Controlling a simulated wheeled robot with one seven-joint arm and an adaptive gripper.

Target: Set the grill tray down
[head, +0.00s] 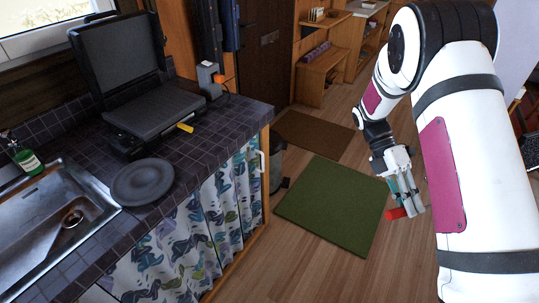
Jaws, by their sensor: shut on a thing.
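My gripper (405,192) hangs over the wood floor, right of the green mat and well away from the counter. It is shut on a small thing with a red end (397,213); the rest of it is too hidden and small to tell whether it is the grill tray. An open black contact grill (155,112) stands at the back of the tiled counter, its lid raised. A small yellow piece (186,128) sticks out at its front right; I cannot tell what it belongs to. A dark round plate (142,183) lies on the counter in front of the grill.
The dark tiled counter (220,128) has bare room right of the plate. A metal sink (45,235) and green bottle (27,160) are at left. The green mat (335,205) and brown mat (313,135) lie flat.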

